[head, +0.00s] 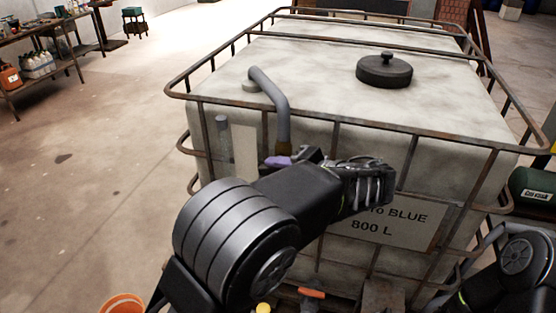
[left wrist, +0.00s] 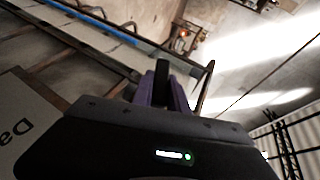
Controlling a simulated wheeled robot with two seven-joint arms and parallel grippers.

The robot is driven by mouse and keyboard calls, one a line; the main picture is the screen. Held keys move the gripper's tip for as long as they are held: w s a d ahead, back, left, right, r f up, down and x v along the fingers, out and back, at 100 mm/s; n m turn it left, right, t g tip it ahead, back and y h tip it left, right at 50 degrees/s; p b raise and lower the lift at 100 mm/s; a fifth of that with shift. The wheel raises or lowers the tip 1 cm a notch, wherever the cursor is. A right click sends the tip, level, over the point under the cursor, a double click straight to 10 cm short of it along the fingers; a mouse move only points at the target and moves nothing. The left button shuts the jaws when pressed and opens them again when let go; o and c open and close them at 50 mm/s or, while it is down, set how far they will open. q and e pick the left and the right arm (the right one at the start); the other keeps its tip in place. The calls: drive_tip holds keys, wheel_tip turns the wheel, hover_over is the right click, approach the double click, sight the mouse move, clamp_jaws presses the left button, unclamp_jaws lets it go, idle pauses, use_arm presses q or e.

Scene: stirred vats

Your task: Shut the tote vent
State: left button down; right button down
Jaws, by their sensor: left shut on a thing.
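The tote (head: 330,60) is a large whitish tank in a rusty tube cage, with a sign reading "BLUE 800 L" partly hidden by my arm. A grey bent vent pipe (head: 280,105) rises from its top left and hooks down over the front edge. My right gripper is not seen; only part of that arm shows.
A black lid (head: 384,70) with a knob is on the tote top. An orange valve handle (head: 312,293) is low on the tote's front. An orange bucket (head: 123,303) stands on the floor at lower left. A dark green container (head: 533,187) is at right.

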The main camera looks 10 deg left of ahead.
use_arm(q)
drive_tip(key=shift+d+m+t+y, duration=0.1)
drive_tip(key=shift+m+t+y, duration=0.2)
drive_tip(key=shift+y, duration=0.5)
drive_tip(key=shift+f+m+t+y, duration=0.15)
drive_tip(key=shift+m+t+y, duration=0.25)
drive_tip(key=shift+y, duration=0.8)
drive_tip(key=c, duration=1.3)
unclamp_jaws()
drive_tip(key=b+v, duration=0.2)
drive_tip(key=v, duration=0.5)
drive_tip(key=shift+s+d, duration=0.25)
drive_tip(key=shift+d, duration=0.05)
drive_tip(key=shift+f, duration=0.1)
